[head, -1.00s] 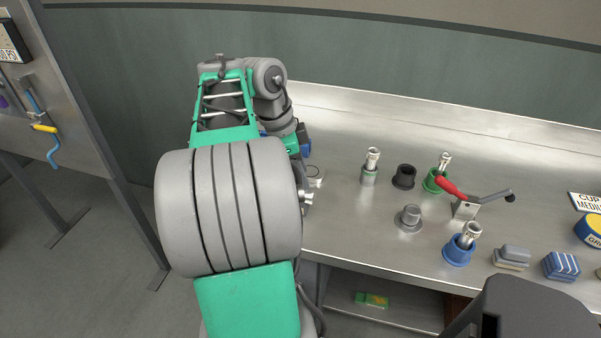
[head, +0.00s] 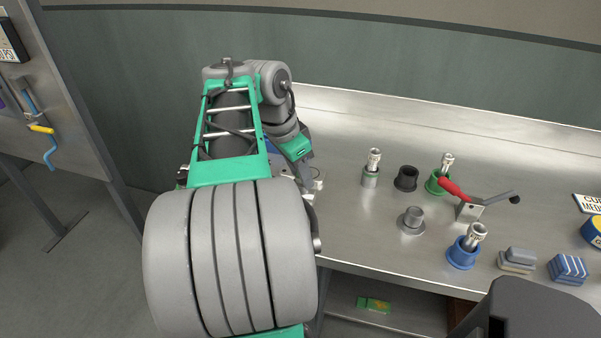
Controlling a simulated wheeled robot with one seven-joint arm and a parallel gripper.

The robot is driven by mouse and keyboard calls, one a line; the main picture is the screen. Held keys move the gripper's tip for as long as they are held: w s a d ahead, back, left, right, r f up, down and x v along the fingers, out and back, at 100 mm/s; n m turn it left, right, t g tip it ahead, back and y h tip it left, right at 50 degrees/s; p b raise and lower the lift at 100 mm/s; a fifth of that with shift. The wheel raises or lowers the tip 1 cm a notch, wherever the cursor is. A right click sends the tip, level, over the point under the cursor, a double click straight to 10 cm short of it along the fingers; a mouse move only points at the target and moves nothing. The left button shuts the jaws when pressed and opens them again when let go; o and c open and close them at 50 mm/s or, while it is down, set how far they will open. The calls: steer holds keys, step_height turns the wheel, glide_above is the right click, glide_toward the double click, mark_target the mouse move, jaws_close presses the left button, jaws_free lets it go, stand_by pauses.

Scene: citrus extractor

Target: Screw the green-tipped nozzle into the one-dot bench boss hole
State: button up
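My gripper (head: 303,176) is mostly hidden behind my own arm at the bench's left end; its fingers and anything between them cannot be made out. A small pale metal piece (head: 318,182) shows beside it on the bench; I cannot tell whether it is a boss. A silver nozzle-like part (head: 374,160) stands upright in a grey base with a green band (head: 370,178). Similar silver parts lean in a green cup (head: 436,185) and a blue cup (head: 461,255). I cannot tell which is green-tipped, and no dot markings are readable.
A black cup (head: 405,179) and a grey knobbed fitting (head: 412,222) stand mid-bench (head: 350,235). A red-handled lever (head: 470,208) is to their right. Striped blocks (head: 568,268) and grey blocks (head: 517,260) sit front right.

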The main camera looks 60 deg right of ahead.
steer(key=shift+r, duration=0.1)
steer(key=c, duration=0.7)
jaws_close()
steer(key=shift+r+m+p, duration=0.1)
steer(key=shift+m+p, duration=0.4)
steer(key=shift+m, duration=0.2)
steer(key=shift+m+g+y+p, duration=0.3)
steer(key=shift+m+g, duration=0.1)
steer(key=shift+m, duration=0.7)
steer(key=shift+m+p, duration=0.35)
steer(key=shift+m, duration=0.25)
steer(key=shift+m+y, duration=0.4)
steer(key=shift+m, duration=0.5)
steer(key=shift+g, duration=0.3)
steer(key=shift+m+y+p, duration=0.3)
steer(key=shift+m+p, duration=0.25)
steer(key=shift+m, duration=0.35)
steer(key=shift+m+y+p, duration=0.5)
steer(key=shift+m, duration=1.4)
steer(key=o, duration=1.3)
jaws_free()
steer(key=shift+f, duration=0.2)
steer(key=shift+c, duration=0.2)
